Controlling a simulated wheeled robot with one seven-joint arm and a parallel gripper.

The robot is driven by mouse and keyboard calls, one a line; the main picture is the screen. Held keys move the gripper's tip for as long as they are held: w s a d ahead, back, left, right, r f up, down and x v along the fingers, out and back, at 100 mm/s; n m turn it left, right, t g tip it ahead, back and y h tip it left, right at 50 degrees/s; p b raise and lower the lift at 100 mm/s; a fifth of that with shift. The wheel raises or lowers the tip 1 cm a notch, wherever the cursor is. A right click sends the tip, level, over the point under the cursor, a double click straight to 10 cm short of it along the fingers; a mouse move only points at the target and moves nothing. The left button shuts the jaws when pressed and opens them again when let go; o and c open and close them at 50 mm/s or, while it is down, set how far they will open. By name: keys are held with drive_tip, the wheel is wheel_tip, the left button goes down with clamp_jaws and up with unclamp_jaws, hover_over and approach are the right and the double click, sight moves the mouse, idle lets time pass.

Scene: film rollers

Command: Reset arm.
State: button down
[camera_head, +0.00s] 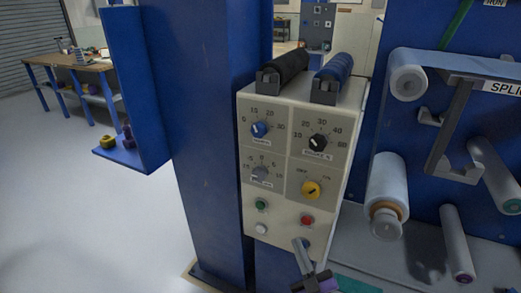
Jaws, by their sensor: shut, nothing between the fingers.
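My gripper (299,245) shows at the bottom centre of the head view. Its grey fingers are together and empty, pointing up toward the lower front of a cream control box (277,217). The fingertips overlap a small dark blue round part (306,243) low on the box; I cannot tell whether they touch it. The hand behind the fingers is dark with a purple patch and is cut off by the bottom edge. The rest of my arm is out of view.
The box carries a blue knob (260,129), black knob (318,142), grey knob (260,172), yellow knob (311,189), green button (261,204) and red button (307,220). A blue column (205,130) stands left. Film rollers (387,190) are right. Open floor (90,220) lies left.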

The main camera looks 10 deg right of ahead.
drive_tip(key=s+r+m+g+h+p, duration=0.1)
drive_tip(key=s+r, duration=0.3)
drive_tip(key=s, duration=0.9)
drive_tip(key=s+r+m+g+p, duration=0.2)
drive_tip(key=s+r, duration=0.3)
drive_tip(key=s, duration=0.9)
drive_tip(key=s+r+m+g+h+p, duration=0.1)
drive_tip(key=s+r, duration=0.4)
drive_tip(key=s, duration=0.9)
drive_tip(key=shift+s+d+m+g+h+p, duration=0.25)
drive_tip(key=shift+m+g+p, duration=0.2)
drive_tip(key=shift+m+g, duration=0.85)
